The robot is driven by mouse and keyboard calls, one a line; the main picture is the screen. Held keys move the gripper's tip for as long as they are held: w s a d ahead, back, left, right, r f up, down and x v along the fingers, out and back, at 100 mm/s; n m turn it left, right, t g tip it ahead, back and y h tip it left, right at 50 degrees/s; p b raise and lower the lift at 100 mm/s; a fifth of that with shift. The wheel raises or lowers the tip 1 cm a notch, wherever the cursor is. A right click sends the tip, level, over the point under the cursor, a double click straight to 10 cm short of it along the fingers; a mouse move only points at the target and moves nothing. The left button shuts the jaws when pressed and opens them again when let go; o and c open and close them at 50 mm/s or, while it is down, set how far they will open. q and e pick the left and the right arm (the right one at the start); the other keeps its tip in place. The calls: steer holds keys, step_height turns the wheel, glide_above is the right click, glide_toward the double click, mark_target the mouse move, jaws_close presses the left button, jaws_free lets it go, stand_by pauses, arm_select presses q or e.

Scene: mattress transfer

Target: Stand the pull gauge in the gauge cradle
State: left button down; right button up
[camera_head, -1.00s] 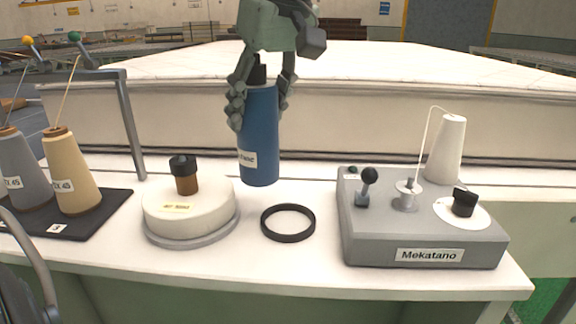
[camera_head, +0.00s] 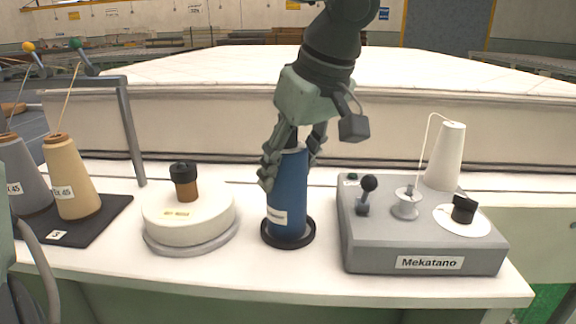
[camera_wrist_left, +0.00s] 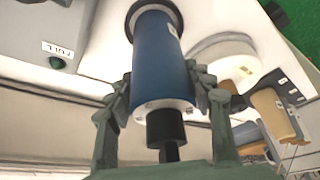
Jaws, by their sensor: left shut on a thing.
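The pull gauge (camera_head: 288,195) is a blue cylinder with a black top and a pale label. Its lower end is inside the black ring of the gauge cradle (camera_head: 267,238) on the white table. It looks close to upright; whether its base rests on the bottom is hidden. My left gripper (camera_head: 293,155) comes down from above and is shut on the gauge's upper part. In the left wrist view the fingers hold both sides of the gauge (camera_wrist_left: 158,55), and the cradle ring (camera_wrist_left: 180,18) surrounds its far end. My right gripper is not in view.
A white round device (camera_head: 188,218) with a brown and black knob stands left of the cradle. A grey Mekatano box (camera_head: 425,255) with a lever and knob stands close on the right. Thread cones (camera_head: 72,180) stand on a black mat at far left. A mattress (camera_head: 250,110) lies behind.

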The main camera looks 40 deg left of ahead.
arm_select(q)
steer(key=c, duration=1.1)
jaws_free()
steer(key=shift+f, duration=0.1)
steer(key=o, duration=0.5)
steer(key=shift+c, duration=0.2)
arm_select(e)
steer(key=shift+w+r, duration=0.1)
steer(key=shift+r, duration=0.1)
arm_select(q)
steer(key=v, duration=1.2)
steer(key=shift+p, duration=0.35)
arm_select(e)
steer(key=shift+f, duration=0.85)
arm_select(q)
steer(key=shift+d, duration=0.1)
